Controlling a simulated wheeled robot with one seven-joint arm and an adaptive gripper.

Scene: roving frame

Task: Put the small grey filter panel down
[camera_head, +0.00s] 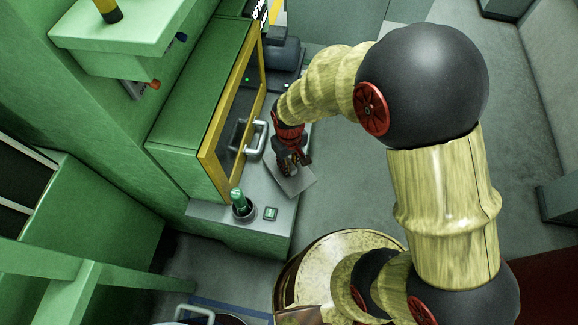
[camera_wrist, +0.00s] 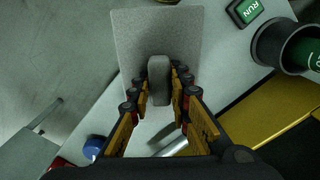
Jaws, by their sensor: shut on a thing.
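The small grey filter panel (camera_head: 299,182) is a flat plate with a raised grip block in its middle. In the wrist view the panel (camera_wrist: 135,35) spreads out beyond the fingertips, and its block (camera_wrist: 159,80) is between them. My gripper (camera_head: 291,165) is shut on this block; the fingers also show in the wrist view (camera_wrist: 158,92). The panel is over the right edge of the grey counter (camera_head: 265,237), and part of it appears to overhang the floor. I cannot tell whether its underside touches the counter.
A dark holder (camera_head: 243,210) with a green-topped item and a green RUN button (camera_head: 271,213) are on the near counter. The green cabinet's yellow-framed door (camera_head: 226,110) with a metal handle (camera_head: 257,138) stands left of my gripper. Open floor (camera_head: 345,170) lies to the right.

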